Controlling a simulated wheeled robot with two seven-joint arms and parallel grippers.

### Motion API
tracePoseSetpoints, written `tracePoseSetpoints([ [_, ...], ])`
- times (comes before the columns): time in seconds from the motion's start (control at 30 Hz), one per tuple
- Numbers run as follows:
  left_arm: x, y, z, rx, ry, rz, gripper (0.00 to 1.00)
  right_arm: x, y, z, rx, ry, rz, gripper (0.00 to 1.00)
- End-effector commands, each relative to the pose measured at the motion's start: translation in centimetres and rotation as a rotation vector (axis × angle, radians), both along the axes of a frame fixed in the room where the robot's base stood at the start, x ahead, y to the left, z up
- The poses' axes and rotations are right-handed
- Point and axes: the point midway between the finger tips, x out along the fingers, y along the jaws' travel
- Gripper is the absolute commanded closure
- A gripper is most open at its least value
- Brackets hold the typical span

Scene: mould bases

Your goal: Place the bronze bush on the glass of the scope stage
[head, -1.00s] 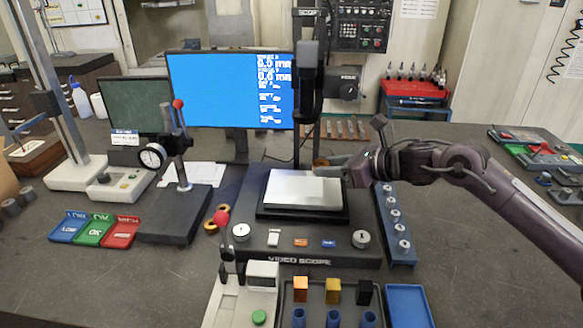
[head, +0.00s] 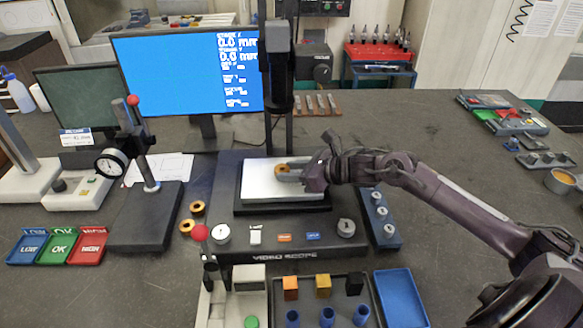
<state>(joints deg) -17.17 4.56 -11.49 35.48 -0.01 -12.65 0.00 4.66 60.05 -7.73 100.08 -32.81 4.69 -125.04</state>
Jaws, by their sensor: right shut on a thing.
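The bronze bush (head: 281,168) is a small orange-brown ring between the fingertips of my right gripper (head: 287,172), which is shut on it. The gripper comes in from the right and holds the bush over the back middle of the scope stage's pale glass (head: 275,190). I cannot tell whether the bush touches the glass or is just above it. The fingers hide part of the bush. The glass sits in a black frame on the video scope base (head: 270,243), under the dark scope head (head: 278,80). My left gripper is out of view.
Two more bronze-coloured rings (head: 198,208) lie left of the scope base. A dial gauge stand (head: 145,215) is further left. A blue rack with metal pieces (head: 381,215) stands right of the base, under my right arm. A blue tray (head: 402,300) is in front.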

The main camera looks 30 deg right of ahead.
Motion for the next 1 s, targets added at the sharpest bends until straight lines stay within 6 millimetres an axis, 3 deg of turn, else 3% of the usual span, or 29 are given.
tracePoseSetpoints([
  [0.13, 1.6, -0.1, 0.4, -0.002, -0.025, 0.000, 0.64, 0.0, 0.0, -0.4, -0.001, -0.003, 0.000, 0.97],
  [0.43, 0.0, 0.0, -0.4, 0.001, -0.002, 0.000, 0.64, 0.0, 0.0, -0.8, 0.000, -0.003, 0.001, 0.97],
  [0.47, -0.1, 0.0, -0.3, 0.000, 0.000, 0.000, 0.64, 0.0, 0.0, -0.7, -0.001, -0.001, 0.000, 0.63],
  [0.6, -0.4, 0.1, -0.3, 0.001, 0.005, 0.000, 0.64, 0.0, 0.0, -0.7, 0.000, 0.000, 0.001, 0.44],
  [1.0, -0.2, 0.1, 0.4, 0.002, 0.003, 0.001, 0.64, 0.0, 0.0, -0.1, 0.000, 0.000, 0.000, 0.43],
])
